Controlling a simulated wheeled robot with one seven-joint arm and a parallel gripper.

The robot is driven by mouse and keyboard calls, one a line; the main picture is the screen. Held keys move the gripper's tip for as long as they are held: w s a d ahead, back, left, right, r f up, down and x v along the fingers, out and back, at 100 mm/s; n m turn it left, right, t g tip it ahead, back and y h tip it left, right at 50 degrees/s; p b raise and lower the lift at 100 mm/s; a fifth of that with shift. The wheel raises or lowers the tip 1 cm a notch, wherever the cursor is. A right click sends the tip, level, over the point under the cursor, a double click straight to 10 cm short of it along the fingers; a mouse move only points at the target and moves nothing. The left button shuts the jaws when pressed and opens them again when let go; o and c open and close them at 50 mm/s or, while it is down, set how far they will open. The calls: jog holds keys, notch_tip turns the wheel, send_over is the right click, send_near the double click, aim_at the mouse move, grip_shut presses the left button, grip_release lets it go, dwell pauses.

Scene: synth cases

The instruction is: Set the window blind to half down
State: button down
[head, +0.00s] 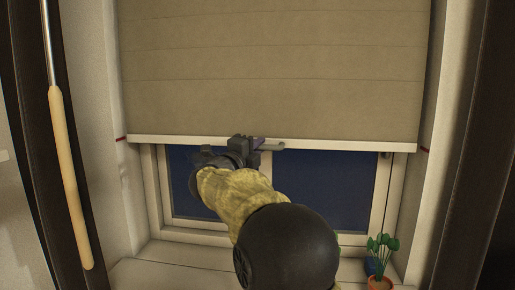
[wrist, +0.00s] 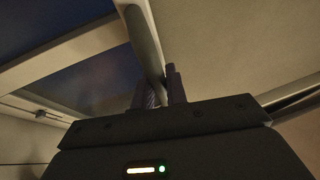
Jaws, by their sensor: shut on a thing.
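The beige window blind (head: 275,65) hangs over the upper part of the window, with dark glass (head: 330,185) showing below it. Its pale bottom rail (head: 350,145) lies about level with the short red marks on the two side walls, left (head: 121,138) and right (head: 425,149). In the wrist view the fingers (wrist: 162,88) close around the pale bar (wrist: 143,38). The exact contact is partly hidden by my gripper.
A metal rod with a long wooden handle (head: 70,180) hangs at the left. Dark uprights border both sides.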

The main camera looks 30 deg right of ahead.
jog(key=c, duration=1.4)
grip_release()
jog(key=b+v, duration=0.3)
jog(key=v, duration=1.4)
jog(key=shift+s+a, duration=0.15)
